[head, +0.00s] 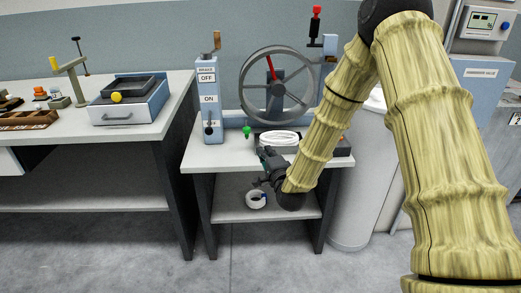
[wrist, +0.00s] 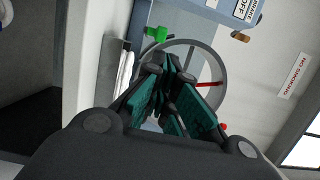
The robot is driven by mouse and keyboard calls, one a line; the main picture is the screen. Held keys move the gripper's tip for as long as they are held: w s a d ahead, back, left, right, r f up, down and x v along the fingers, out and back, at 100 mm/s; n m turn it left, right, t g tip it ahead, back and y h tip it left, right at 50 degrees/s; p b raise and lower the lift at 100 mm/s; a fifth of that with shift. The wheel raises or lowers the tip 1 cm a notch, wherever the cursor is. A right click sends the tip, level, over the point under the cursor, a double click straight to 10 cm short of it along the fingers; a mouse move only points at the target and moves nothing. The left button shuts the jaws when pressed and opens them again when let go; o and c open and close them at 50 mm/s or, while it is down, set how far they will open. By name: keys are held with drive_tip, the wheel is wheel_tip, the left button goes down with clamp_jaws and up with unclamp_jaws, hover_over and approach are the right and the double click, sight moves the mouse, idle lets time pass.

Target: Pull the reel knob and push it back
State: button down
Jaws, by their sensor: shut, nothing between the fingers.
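The reel is a grey spoked wheel (head: 245,102) with a red bar on it, standing at the back of the small bench. In the wrist view the wheel (wrist: 222,62) shows beyond my fingers. A small green knob (head: 247,131) stands at the reel's lower left; it also shows in the wrist view (wrist: 157,33). I cannot tell for sure which part is the reel knob. My gripper (head: 266,153) is shut and empty, at the front of the bench, below and in front of the wheel. In the wrist view its fingers (wrist: 169,66) hide part of the wheel.
A blue brake post (head: 209,95) with levers stands left of the reel. A white coil (head: 279,137) lies on the bench (head: 205,158) behind my gripper. A tape roll (head: 256,200) is on the lower shelf. A pale bin (head: 352,195) stands at the right. Another bench (head: 150,134) is at the left.

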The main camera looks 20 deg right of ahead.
sight(247, 130)
drive_tip(key=w, duration=1.3)
drive_tip(key=shift+d, duration=0.1)
drive_tip(key=w+d+b, duration=0.1)
drive_tip(key=w+d, duration=0.1)
drive_tip(key=w, duration=0.5)
drive_tip(key=shift+w+r, duration=0.15)
drive_tip(key=shift+r, duration=0.05)
drive_tip(key=shift+d+r, duration=0.1)
drive_tip(key=shift+d, duration=0.05)
